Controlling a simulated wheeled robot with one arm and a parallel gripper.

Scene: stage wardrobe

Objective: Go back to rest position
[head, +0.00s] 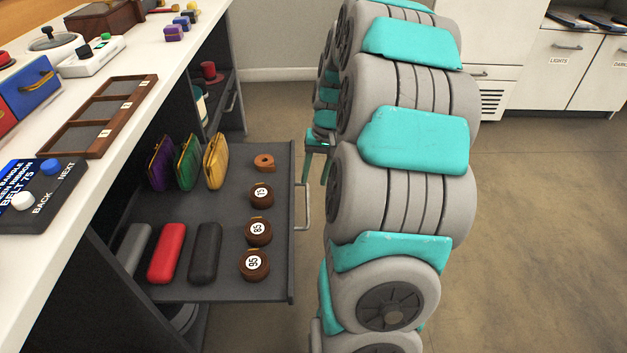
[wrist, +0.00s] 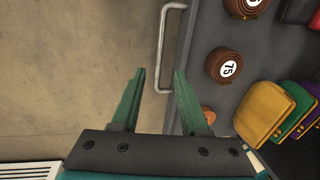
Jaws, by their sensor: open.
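My gripper (wrist: 160,85) is open, with two green fingers and nothing between them. In the wrist view it is over the floor and the front edge of the open drawer, by the drawer handle (wrist: 165,50). In the head view my gripper (head: 318,150) shows small beside my arm, to the right of the drawer (head: 215,278), and my arm partly hides it. Rolled brown belts marked 75 (head: 262,194), 85 (head: 258,231) and 95 (head: 254,264) lie in the drawer with a smaller tan roll (head: 264,162).
The drawer also holds purple, green and yellow purses (head: 216,160), and grey, red (head: 167,252) and black cases. The white counter (head: 60,130) stands left, bearing a wooden tray (head: 75,130) and a button panel (head: 40,195). Floor (head: 545,220) is clear to the right.

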